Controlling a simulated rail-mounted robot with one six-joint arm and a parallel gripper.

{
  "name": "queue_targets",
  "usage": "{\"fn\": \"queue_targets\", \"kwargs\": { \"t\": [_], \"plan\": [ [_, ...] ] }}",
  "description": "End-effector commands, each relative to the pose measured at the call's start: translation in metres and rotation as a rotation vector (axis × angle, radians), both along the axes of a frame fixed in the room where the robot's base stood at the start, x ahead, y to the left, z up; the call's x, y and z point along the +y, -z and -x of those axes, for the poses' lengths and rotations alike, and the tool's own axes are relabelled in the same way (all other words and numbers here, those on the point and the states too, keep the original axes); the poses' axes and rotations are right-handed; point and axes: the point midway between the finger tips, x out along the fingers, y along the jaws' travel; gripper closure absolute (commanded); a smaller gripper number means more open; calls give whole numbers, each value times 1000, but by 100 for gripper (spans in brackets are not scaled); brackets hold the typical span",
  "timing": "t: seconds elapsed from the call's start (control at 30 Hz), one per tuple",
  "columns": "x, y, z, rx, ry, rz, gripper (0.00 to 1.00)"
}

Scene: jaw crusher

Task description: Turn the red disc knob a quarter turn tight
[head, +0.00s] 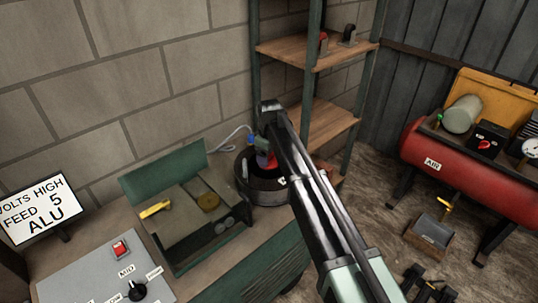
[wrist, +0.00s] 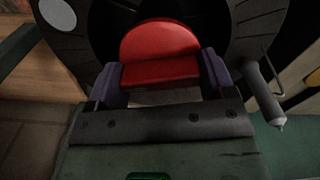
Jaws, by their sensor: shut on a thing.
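The red disc knob (wrist: 160,42) is large in the wrist view, set against a dark round housing. Its upper edge is rounded and its near face is flat. My gripper (wrist: 162,72) has one purple-padded finger at each side of the knob and is shut on it. In the head view a small red part of the knob (head: 272,161) shows beside my arm, above the dark round housing (head: 262,195). My arm hides much of the knob and my gripper there. I cannot tell the knob's turn angle.
A green-backed machine with a yellow piece (head: 155,209) stands left of the housing. A control panel (head: 105,280) is at the front left. A wooden shelf unit (head: 315,50) stands behind my arm. A red tank (head: 470,175) is at the right. A grey handle (wrist: 266,95) projects beside my gripper.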

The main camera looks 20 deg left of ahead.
Motion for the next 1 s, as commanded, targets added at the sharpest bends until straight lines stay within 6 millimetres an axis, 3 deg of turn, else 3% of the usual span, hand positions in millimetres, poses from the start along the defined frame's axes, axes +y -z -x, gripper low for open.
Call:
{"fn": "queue_targets", "kwargs": {
  "t": [0.2,0.37,0.4,0.53,0.83,1.0],
  "plan": [
    [-1,1,2,3,307,2,48],
    [-1,1,2,3,327,2,48],
    [-1,1,2,3,327,2,21],
    [-1,1,1,2,326,1,1],
    [0,0,0,1,296,1,0],
    [0,0,0,0,79,0,0]
  ]
}}
